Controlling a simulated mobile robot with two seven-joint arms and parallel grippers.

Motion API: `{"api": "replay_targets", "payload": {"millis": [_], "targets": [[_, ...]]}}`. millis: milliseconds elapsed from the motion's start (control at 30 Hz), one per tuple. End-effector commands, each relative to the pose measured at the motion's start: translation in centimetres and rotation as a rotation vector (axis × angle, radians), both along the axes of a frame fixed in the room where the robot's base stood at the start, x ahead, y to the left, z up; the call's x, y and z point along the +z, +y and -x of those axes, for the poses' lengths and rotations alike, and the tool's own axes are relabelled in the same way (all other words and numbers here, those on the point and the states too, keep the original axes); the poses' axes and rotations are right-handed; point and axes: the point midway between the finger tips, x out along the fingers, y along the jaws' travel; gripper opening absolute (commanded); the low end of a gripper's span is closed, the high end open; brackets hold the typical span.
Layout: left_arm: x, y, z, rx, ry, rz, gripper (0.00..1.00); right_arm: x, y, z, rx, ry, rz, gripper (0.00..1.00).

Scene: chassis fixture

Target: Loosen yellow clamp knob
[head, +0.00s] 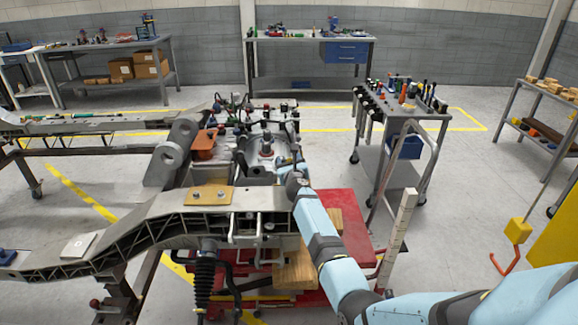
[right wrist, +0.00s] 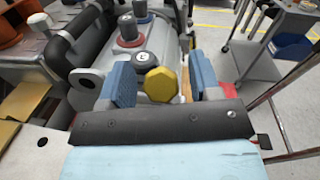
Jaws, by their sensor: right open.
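The yellow clamp knob (right wrist: 161,85) is faceted and shows in the middle of the right wrist view. My right gripper (right wrist: 162,79) is open, with one blue-padded finger to the left of the knob and the other to its right. A gap shows on the right side; whether the left pad touches the knob I cannot tell. In the head view my right gripper (head: 291,163) is over the chassis fixture (head: 262,220), and I cannot make out the knob there. My left gripper is not in view.
Behind the knob stand capped round posts (right wrist: 129,30) and a black handle bar (right wrist: 82,28) close to the fingers. A tool cart (head: 402,112) stands to the right of the fixture. A red platform (head: 345,215) lies beside my right arm.

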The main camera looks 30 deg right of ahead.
Motion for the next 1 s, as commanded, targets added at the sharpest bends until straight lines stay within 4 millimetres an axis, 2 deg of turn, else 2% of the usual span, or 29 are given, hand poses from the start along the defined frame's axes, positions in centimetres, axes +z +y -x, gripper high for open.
{"api": "replay_targets", "payload": {"millis": [133, 433, 467, 667, 1000], "targets": [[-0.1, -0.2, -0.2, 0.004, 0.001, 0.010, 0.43, -0.1, -0.5, -1.0, -0.001, 0.000, 0.001, 0.58], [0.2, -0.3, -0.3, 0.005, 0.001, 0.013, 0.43, 0.1, -0.6, -1.2, 0.000, 0.000, 0.001, 0.58], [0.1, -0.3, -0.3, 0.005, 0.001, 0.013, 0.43, 0.0, -0.6, -1.2, 0.000, 0.000, 0.001, 0.55], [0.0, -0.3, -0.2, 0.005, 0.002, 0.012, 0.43, 0.0, -0.6, -1.2, 0.000, 0.000, 0.001, 0.09], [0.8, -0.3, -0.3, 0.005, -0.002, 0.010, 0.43, 0.2, -0.6, -1.2, 0.019, 0.017, 0.027, 0.08]]}}
